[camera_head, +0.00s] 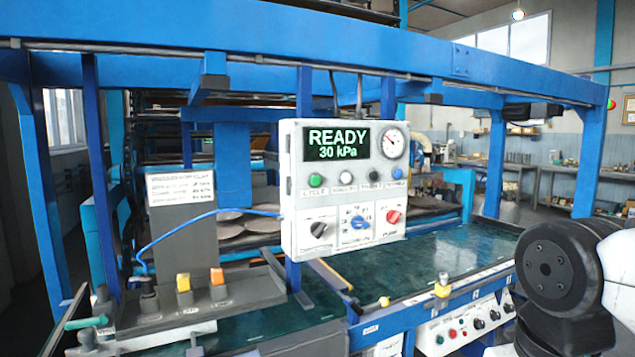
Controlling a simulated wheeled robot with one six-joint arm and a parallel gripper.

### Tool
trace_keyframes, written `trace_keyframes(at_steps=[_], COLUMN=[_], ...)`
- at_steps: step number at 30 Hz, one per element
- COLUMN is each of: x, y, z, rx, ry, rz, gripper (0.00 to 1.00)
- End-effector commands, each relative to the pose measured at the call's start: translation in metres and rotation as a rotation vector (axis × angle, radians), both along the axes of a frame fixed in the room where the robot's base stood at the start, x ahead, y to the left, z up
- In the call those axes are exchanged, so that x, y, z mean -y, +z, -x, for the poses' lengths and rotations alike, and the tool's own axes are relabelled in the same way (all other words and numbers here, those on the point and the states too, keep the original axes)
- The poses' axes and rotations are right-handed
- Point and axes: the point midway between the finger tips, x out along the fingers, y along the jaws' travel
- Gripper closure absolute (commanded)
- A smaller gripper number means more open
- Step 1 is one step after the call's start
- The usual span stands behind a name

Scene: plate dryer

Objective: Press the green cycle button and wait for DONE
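A white control panel (290,215) hangs from the blue frame near the middle of the head view. Its display (337,142) reads READY and 30 kPa in pale green on a dark screen. The green cycle button (315,180) is at the left of the button row under the display, above the label CYCLE. It is fully visible, with nothing touching it. A round gauge (393,143) is beside the display. My arm shows at the right edge, well apart from the panel. My gripper is not in view.
White, black and blue buttons share the row with the green one. Black, blue and red knobs (393,216) are below. A blue cable (205,216) runs left from the panel. Blue beams (300,40) cross above. A green-topped table (430,262) extends below and right.

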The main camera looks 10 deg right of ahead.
Motion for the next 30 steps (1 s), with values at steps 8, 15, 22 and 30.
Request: trace_keyframes(at_steps=[8, 15, 22, 30], x=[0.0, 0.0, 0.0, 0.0], y=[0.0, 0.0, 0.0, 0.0], z=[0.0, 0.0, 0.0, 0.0], rx=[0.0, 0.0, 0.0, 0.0], ry=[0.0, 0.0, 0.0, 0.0], rz=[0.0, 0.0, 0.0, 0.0], gripper=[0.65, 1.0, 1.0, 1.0])
